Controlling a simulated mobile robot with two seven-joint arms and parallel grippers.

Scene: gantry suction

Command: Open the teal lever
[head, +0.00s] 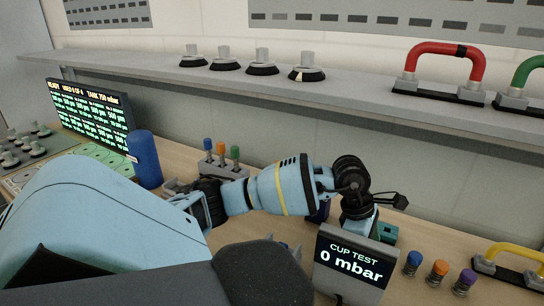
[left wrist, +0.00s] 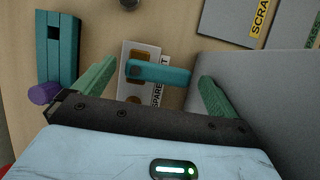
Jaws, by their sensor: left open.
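The teal lever (left wrist: 160,72) is a short flat bar with a round pivot at its left end, over a white label plate (left wrist: 146,92) in the left wrist view. My left gripper (left wrist: 158,75) is open, with one green finger on each side of the lever. Gaps show between the fingers and the bar, and nothing is gripped. In the head view my left arm reaches right and down behind the cup test display; its fingers are hidden there. A teal piece (head: 387,232) shows beside the display; I cannot tell whether it is the lever. My right gripper is not in view.
The cup test display (head: 351,262) reads 0 mbar. A teal block (left wrist: 56,50) and purple cylinder (left wrist: 44,93) lie left of the fingers; a grey wall (left wrist: 262,105) is close on the right. Several suction cups and a red handle (head: 445,49) sit on the shelf.

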